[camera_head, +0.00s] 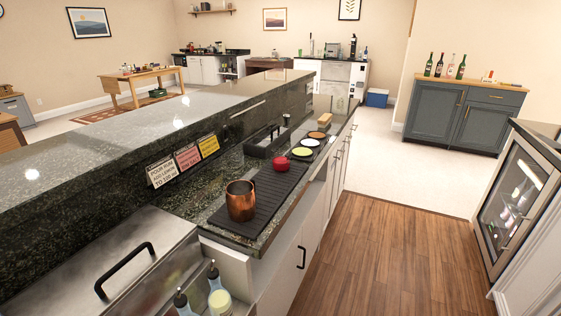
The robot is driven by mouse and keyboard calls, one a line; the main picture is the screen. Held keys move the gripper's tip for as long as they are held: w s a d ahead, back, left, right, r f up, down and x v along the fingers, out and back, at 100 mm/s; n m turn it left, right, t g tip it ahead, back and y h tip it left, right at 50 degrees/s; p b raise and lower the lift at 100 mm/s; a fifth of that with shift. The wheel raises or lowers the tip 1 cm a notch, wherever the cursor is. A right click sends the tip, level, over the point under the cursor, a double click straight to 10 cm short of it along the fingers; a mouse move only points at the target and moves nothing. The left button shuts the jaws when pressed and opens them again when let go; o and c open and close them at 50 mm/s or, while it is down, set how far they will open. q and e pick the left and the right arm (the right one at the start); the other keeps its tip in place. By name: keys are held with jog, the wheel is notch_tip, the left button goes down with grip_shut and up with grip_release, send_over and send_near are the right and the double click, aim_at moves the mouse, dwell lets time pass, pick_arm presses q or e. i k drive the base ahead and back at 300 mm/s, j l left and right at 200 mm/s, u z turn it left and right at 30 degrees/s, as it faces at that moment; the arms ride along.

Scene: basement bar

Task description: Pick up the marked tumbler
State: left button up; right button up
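I cannot pick out a marked tumbler in the head view. A copper mug (240,203) with a handle stands upright on the near end of a black bar mat (262,195) on the dark counter. A small round red thing (281,164) sits on the mat behind it. Round coasters or small dishes lie further back: a yellow-green one (301,152), a pale one (310,142) and a brown-orange one (317,135). Neither of my grippers is in view.
A black caddy (262,146) and a wooden block (325,119) stand further along the counter. A raised granite ledge (110,135) runs along the left. A steel lid (100,255) and bottles (214,276) are nearest. The wooden floor (390,250) is clear up to a glass-door fridge (515,205).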

aim_at(281, 159)
jog(key=i+l+u, duration=0.3)
jog(key=l, duration=0.3)
jog(key=i+l+u, duration=0.1)
jog(key=i+l, duration=0.15)
jog(key=i+l+u, duration=0.15)
jog(key=l, duration=0.25)
jog(key=i+l+u, duration=0.15)
jog(key=l, duration=0.25)
